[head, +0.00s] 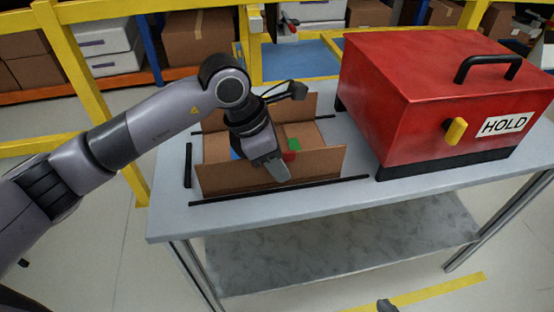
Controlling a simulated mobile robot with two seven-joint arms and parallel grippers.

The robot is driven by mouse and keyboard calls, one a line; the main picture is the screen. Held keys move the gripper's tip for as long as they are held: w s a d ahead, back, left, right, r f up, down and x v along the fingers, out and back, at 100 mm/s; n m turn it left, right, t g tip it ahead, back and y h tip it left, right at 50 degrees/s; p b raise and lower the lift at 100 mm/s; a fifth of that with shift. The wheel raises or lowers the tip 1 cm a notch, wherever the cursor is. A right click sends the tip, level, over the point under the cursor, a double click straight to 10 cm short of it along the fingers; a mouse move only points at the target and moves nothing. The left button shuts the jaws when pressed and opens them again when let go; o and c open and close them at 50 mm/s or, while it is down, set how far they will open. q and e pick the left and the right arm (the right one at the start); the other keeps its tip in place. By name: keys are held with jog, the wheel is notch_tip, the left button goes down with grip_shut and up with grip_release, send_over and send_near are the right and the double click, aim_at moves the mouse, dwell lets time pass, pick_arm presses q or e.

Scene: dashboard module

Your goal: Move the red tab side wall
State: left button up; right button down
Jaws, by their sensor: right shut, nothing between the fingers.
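An open brown cardboard box (225,181) stands on the grey table, with its front flap or wall facing me and another wall raised at the back. A small red piece (289,156) shows just right of my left gripper, at the front wall's upper edge. Which wall it belongs to I cannot tell. My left gripper (277,171) reaches over the box from the left, its fingertips overlapping the front wall in the picture. Whether they touch it or are open is unclear. A small dark tip of my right gripper (385,305) shows at the bottom edge, away from the box.
A green piece (293,144) and a blue piece (235,154) show inside the box. Black strips (330,184) lie around it on the table (172,215). A large red case (400,110) with a yellow latch and HOLD label stands right. Yellow posts stand behind.

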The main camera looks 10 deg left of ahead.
pick_arm(q)
grip_shut()
dwell(1.4)
